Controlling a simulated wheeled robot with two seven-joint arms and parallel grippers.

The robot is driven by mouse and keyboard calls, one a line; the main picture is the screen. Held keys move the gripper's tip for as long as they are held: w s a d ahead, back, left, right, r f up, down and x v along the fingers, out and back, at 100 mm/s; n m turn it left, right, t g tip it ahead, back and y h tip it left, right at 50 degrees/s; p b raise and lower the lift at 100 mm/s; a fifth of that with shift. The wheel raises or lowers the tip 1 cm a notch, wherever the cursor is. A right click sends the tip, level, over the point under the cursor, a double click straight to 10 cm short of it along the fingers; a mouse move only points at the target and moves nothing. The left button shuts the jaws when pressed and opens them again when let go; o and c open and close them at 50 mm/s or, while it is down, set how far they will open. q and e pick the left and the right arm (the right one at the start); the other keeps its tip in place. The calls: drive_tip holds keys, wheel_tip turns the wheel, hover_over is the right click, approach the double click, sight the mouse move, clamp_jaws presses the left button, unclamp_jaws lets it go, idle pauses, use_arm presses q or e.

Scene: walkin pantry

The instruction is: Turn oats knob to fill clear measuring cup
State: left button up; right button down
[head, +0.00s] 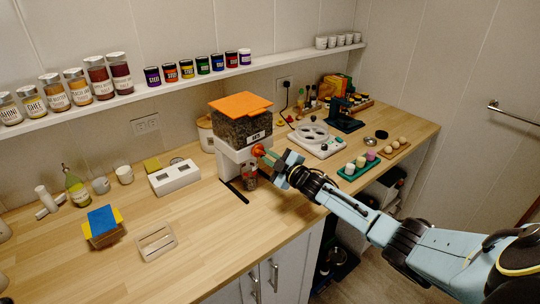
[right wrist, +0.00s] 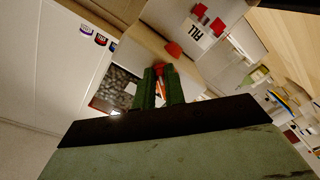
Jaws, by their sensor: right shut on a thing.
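The oats dispenser stands mid-counter, with an orange lid (head: 240,104), a clear hopper (head: 243,130) of dark flakes and a white body (head: 228,162). An orange knob (head: 258,150) sticks out of its front right side. My right gripper (head: 268,158) reaches in from the right and is shut on the knob. In the right wrist view, the green fingers (right wrist: 159,78) close around an orange-red part. My left gripper is not in view.
A white two-slot box (head: 174,178) and a blue-topped holder (head: 103,222) stand to the left. A shelf of jars (head: 190,84) runs above. The front counter is mostly clear.

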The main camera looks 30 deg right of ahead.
sight(254, 154)
drive_tip(key=a+m, duration=0.1)
drive_tip(key=m, duration=0.7)
drive_tip(key=a+m+b, duration=0.1)
drive_tip(key=m, duration=0.7)
drive_tip(key=a+m+b, duration=0.1)
drive_tip(key=m, duration=0.7)
drive_tip(key=shift+s+a+r, duration=0.15)
drive_tip(key=shift+s+r, duration=0.1)
drive_tip(key=shift+r, duration=0.05)
drive_tip(key=shift+r+m+b, duration=0.15)
drive_tip(key=shift+m+b, duration=0.25)
drive_tip(key=shift+m, duration=0.45)
drive_tip(key=shift+r+m+b, duration=0.15)
drive_tip(key=shift+m+b, duration=0.2)
drive_tip(key=shift+m, duration=0.5)
drive_tip(key=c, duration=1.5)
unclamp_jaws()
drive_tip(key=shift+o, duration=0.2)
